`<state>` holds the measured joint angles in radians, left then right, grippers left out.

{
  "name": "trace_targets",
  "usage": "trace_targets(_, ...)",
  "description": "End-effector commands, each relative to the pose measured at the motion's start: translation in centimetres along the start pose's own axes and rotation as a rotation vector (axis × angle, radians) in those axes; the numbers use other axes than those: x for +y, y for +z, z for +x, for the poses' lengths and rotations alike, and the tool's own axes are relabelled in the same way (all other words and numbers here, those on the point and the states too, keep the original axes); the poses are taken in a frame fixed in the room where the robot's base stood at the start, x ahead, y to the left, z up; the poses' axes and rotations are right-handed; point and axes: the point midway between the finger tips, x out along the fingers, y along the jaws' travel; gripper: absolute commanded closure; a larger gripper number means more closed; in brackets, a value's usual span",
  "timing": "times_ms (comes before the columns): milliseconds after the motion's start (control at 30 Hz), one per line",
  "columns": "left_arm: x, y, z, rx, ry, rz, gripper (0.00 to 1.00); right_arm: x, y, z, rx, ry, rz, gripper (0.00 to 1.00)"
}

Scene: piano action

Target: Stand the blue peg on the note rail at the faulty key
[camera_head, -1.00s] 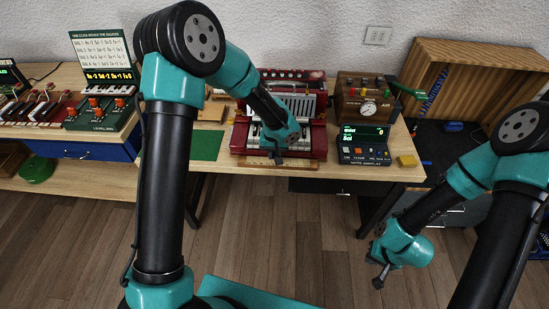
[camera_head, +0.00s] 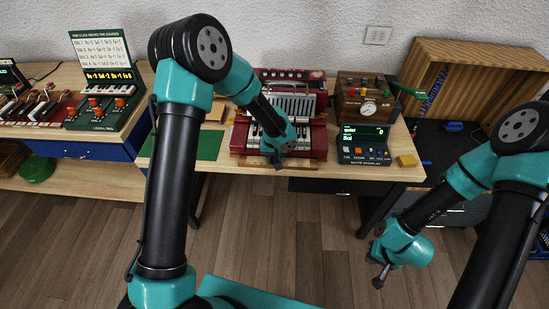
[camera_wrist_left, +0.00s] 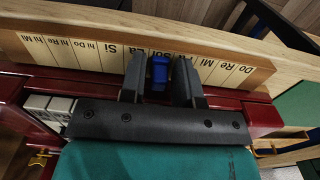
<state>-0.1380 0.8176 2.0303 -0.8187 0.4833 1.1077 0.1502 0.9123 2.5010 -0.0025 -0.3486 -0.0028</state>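The blue peg (camera_wrist_left: 160,72) is upright at the note rail (camera_wrist_left: 90,52) in the left wrist view, between Si and the lower labels. The fingers and peg hide some labels there. My left gripper (camera_wrist_left: 160,82) has one finger on each side of the peg, with narrow gaps showing. In the head view, my left gripper (camera_head: 277,160) is at the front of the red piano model (camera_head: 318,140), and the peg is not clear. My right gripper (camera_head: 380,276) hangs over the floor in front of the table, away from the peg; its finger opening is unclear.
The note display (camera_head: 364,146) reads "quiet" and "Sol". A wooden box with a gauge (camera_head: 368,107) stands behind it.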

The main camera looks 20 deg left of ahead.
Motion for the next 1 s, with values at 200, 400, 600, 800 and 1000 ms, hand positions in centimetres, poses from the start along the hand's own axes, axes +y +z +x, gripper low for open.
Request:
trace_targets(200,0.0,0.0,0.0,0.000,0.000,0.000,0.57,0.0,0.0,0.0,0.000,0.000,0.000,1.00)
trace_targets(400,0.0,0.0,-0.1,0.001,0.000,0.000,0.57,0.0,0.0,0.0,0.000,0.000,0.000,1.00)
trace_targets(600,0.0,-0.1,-1.6,0.004,0.001,-0.001,0.57,0.0,0.0,0.0,0.000,0.000,0.000,1.00)
trace_targets(800,0.1,-0.1,-4.9,0.005,0.001,-0.001,0.57,0.0,0.0,0.0,0.000,0.000,0.000,1.00)
trace_targets(1000,0.1,-0.1,-8.7,0.006,0.002,0.000,0.57,0.0,0.0,0.0,0.000,0.000,0.000,1.00)
